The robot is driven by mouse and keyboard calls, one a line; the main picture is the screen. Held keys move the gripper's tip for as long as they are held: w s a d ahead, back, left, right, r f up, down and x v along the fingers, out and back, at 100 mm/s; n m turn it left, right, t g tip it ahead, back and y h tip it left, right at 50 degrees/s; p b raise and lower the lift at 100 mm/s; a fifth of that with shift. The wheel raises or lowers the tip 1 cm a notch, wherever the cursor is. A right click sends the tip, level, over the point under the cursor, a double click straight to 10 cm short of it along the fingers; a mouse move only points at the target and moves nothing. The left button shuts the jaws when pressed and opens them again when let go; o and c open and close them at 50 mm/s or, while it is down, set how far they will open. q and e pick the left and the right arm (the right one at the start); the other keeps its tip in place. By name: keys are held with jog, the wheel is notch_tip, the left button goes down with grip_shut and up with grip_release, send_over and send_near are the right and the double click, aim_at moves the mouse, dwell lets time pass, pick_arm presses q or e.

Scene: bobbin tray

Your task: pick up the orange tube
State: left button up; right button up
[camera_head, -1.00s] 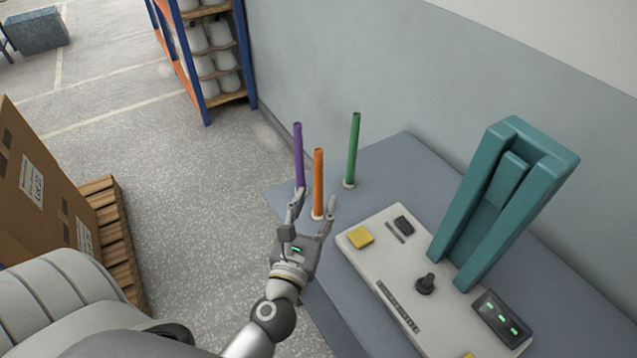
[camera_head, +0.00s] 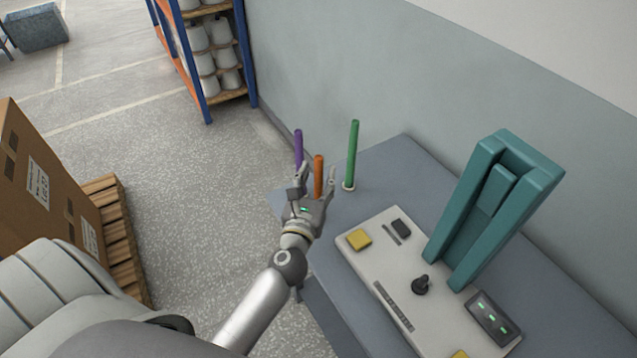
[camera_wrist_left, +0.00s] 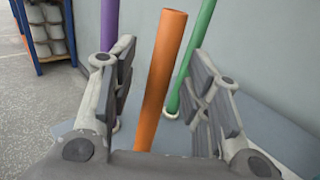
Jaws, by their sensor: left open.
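The orange tube (camera_head: 318,174) stands upright near the table's far left corner. In the left wrist view the orange tube (camera_wrist_left: 162,75) rises between the two fingers of my left gripper (camera_wrist_left: 160,100), with a gap visible on each side. In the head view my left gripper (camera_head: 315,185) is open around the tube's line of sight and hides its lower part. My right gripper is not in view.
A purple tube (camera_head: 298,148) stands close to the left and a green tube (camera_head: 351,155) to the right. A control panel (camera_head: 375,268) and a teal frame (camera_head: 485,205) occupy the table (camera_head: 400,165) to the right. A wall (camera_head: 370,70) stands behind.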

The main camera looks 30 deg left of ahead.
pick_arm(q)
jog(key=shift+x, duration=0.85)
jog(key=shift+f, duration=0.1)
grip_shut()
